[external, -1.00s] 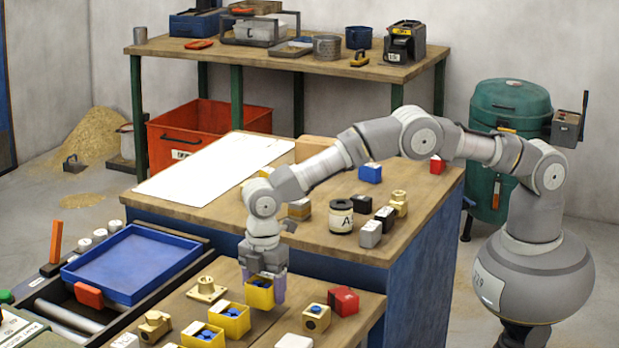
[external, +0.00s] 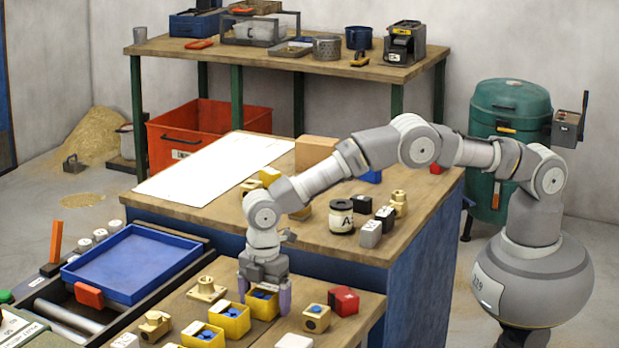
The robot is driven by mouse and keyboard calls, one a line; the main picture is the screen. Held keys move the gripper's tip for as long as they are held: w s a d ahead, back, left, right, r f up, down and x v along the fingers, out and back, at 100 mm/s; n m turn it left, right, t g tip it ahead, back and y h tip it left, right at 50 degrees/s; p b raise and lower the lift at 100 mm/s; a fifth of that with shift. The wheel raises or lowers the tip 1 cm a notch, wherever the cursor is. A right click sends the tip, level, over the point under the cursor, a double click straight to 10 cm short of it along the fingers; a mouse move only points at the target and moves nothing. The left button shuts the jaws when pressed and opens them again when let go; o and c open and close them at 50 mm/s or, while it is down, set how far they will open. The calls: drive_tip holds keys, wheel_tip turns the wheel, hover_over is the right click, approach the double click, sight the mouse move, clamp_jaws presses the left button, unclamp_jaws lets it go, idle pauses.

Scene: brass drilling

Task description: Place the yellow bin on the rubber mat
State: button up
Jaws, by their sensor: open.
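A yellow bin (external: 263,308) with blue pieces in it sits at the far end of a row on the lower wooden bench. Two similar yellow bins, a middle one (external: 231,322) and a nearer one (external: 202,336), stand to its lower left. My gripper (external: 264,298) points down over the far bin, jaws open, with a finger at either side of it. I cannot tell whether the fingers touch it. A flat white sheet (external: 205,172) lies on the higher bench; I cannot tell whether it is the rubber mat.
A brass flanged part (external: 206,290), a brass fitting (external: 155,325), a drilled block (external: 316,319) and a red block (external: 344,300) stand near the bins. A blue tray (external: 130,262) lies left. The higher bench (external: 300,238) rises close behind my gripper.

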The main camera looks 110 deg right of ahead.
drive_tip(key=s+r+m+t+p, duration=0.1)
drive_tip(key=s+r+m+t, duration=0.15)
drive_tip(key=r, duration=1.35)
drive_tip(key=s+a+r+m+t+p, duration=0.1)
drive_tip(key=r+t+p, duration=0.15)
drive_tip(key=r, duration=1.35)
drive_tip(key=s+r+m+t, duration=0.1)
drive_tip(key=s+r+t, duration=0.15)
drive_tip(key=r, duration=1.35)
drive_tip(key=s+r+m+t, duration=0.2)
drive_tip(key=s+r+t, duration=0.2)
drive_tip(key=s+r, duration=0.6)
drive_tip(key=s+a+r+m+t, duration=0.1)
drive_tip(key=s+r+t, duration=0.3)
drive_tip(key=s+r, duration=0.5)
wheel_tip(320, 180, up, 5)
drive_tip(key=shift+s+f+m, duration=0.1)
drive_tip(key=shift+s+m, duration=0.25)
drive_tip(key=shift+m, duration=0.4)
drive_tip(key=shift+o, duration=0.2)
drive_tip(key=shift+o, duration=0.6)
